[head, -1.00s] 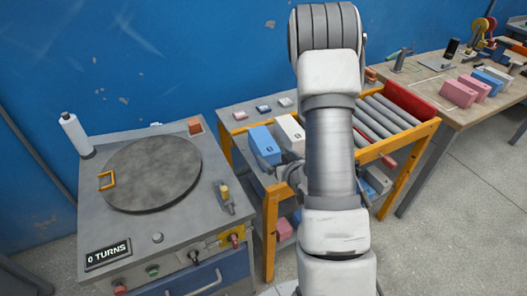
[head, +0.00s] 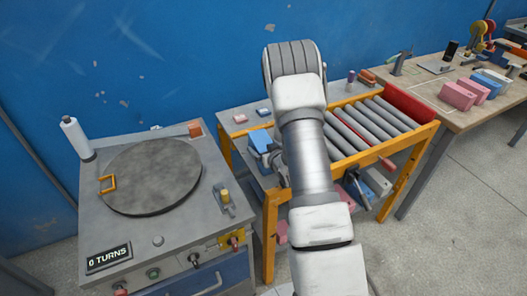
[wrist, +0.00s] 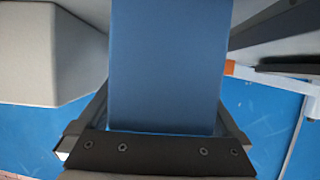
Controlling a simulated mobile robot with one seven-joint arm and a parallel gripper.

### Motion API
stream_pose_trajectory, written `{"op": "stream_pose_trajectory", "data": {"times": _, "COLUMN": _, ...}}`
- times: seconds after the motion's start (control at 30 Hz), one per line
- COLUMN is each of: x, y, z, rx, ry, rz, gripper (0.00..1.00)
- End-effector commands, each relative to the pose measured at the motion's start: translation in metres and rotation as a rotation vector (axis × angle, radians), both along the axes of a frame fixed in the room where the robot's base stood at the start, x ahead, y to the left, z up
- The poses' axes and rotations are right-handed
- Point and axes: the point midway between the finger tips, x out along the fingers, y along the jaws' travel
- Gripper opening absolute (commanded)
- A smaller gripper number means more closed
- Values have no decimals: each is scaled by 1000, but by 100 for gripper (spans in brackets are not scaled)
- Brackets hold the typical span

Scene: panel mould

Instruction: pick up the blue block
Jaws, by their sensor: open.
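The blue block (head: 259,141) stands on the left end of the orange-framed roller cart, partly covered by my arm in the head view. In the wrist view the blue block (wrist: 166,65) fills the middle, close to the camera. My gripper (wrist: 164,112) is open, with one dark finger on each side of the block. Whether the fingers touch it cannot be told. In the head view my gripper (head: 274,162) is at the block's right side, mostly hidden by my arm.
A pale block (wrist: 48,55) sits close by on the left in the wrist view. The roller cart (head: 270,240) stands between the turntable bench (head: 215,170) and a wooden workbench (head: 450,115) with pink and blue blocks. Small coloured pieces lie on the cart's back shelf.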

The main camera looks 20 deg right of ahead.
Motion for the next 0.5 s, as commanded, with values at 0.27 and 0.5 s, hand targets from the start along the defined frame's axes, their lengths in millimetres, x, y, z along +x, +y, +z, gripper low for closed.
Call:
{"op": "stream_pose_trajectory", "data": {"times": 0.27, "x": 2, "y": 0, "z": -1, "rx": 0, "ry": -1, "rz": 0, "gripper": 98}}
{"op": "stream_pose_trajectory", "data": {"times": 0.5, "x": 2, "y": 0, "z": -1, "rx": 0, "ry": -1, "rz": 0, "gripper": 55}}
